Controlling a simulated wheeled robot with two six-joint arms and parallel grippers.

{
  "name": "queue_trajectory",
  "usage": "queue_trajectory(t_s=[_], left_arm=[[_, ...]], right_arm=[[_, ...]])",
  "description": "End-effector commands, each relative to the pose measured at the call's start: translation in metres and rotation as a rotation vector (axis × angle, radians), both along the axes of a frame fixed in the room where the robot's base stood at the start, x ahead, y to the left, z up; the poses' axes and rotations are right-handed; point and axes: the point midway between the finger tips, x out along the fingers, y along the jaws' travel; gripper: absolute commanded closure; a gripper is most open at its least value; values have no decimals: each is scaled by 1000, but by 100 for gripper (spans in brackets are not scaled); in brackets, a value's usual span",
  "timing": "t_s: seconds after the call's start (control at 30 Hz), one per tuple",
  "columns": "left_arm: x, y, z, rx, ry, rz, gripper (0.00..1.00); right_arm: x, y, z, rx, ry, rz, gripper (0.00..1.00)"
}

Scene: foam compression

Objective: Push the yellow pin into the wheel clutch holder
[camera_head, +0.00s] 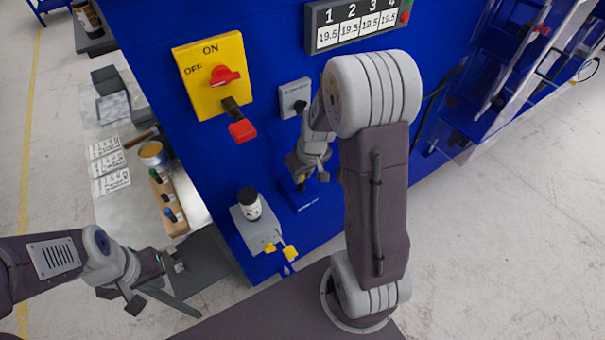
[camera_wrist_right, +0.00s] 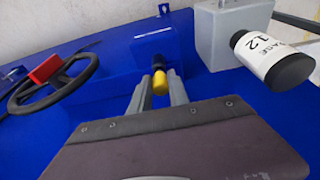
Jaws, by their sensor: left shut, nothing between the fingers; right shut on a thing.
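The yellow pin (camera_wrist_right: 160,84) is between the fingertips of my right gripper (camera_wrist_right: 158,92) in the right wrist view. A dark collar shows at its far end, against the blue machine. I cannot tell how deep the pin sits in the holder. In the head view my right gripper (camera_head: 301,181) is low at the blue machine front, over a small blue ledge (camera_head: 307,202). A black wheel (camera_wrist_right: 22,100) with a red block lies to the left in the wrist view. My left gripper (camera_head: 134,302) is shut and empty, low at the left, away from the machine.
A yellow ON/OFF panel (camera_head: 200,62) is above. A side table (camera_head: 125,195) with cards and jars stands left. Open floor (camera_head: 510,240) is at the right.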

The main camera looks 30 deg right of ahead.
Motion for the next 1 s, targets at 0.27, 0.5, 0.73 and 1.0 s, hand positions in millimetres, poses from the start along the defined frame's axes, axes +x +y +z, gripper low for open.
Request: queue_trajectory(t_s=[0.27, 0.5, 0.73, 1.0], left_arm=[[0, 0, -6, 0, 0, 0, 100], [0, 0, -11, 0, 0, 0, 100], [0, 0, -15, 0, 0, 0, 100], [0, 0, -17, 0, 0, 0, 100]], right_arm=[[0, 0, -7, 0, 0, 0, 100], [0, 0, -12, 0, 0, 0, 100], [0, 0, -16, 0, 0, 0, 100], [0, 0, -17, 0, 0, 0, 53]])
